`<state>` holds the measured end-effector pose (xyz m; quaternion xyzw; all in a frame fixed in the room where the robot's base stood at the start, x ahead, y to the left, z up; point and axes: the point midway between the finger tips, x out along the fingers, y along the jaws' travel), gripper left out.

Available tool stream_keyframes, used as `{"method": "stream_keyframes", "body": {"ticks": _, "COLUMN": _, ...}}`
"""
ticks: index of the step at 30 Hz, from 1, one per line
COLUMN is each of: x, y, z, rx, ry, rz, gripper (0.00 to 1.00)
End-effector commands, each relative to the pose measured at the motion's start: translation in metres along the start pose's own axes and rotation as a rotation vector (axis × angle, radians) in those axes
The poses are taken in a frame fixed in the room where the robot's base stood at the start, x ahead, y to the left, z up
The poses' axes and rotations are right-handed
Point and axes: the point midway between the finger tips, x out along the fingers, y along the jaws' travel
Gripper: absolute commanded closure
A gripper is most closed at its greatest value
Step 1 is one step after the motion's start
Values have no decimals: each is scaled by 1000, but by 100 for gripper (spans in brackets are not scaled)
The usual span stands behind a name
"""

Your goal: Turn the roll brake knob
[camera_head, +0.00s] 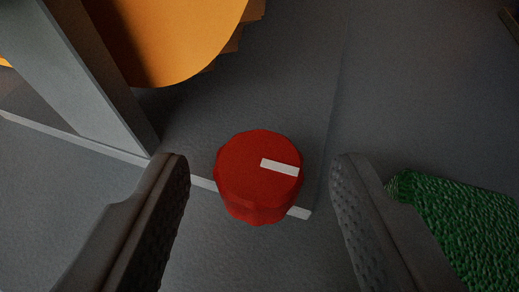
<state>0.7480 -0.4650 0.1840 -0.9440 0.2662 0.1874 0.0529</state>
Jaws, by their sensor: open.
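The roll brake knob (243,182) is red and faceted, with a white pointer bar on its top face. The bar runs from near the middle to the right edge, tilted slightly down to the right. The knob stands at the front edge of a grey base plate. My gripper (262,176) is open, with one dark textured finger left of the knob and one right of it. A gap shows on both sides, and neither finger appears to touch the knob. How deep the fingertips reach beside the knob is hard to tell.
A large orange roll (165,40) is at the upper left, beside a slanted grey bracket (85,85). The grey base plate (285,85) extends behind the knob. A green textured object (455,225) lies at the lower right, partly behind my right finger. The upper right is mostly clear.

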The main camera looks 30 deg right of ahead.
Motion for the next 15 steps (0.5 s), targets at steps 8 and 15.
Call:
{"method": "stream_keyframes", "body": {"ticks": 8, "x": 2, "y": 0, "z": 0, "rx": 0, "ry": -1, "rz": 0, "gripper": 51}}
{"method": "stream_keyframes", "body": {"ticks": 15, "x": 2, "y": 0, "z": 0, "rx": 0, "ry": -1, "rz": 0, "gripper": 88}}
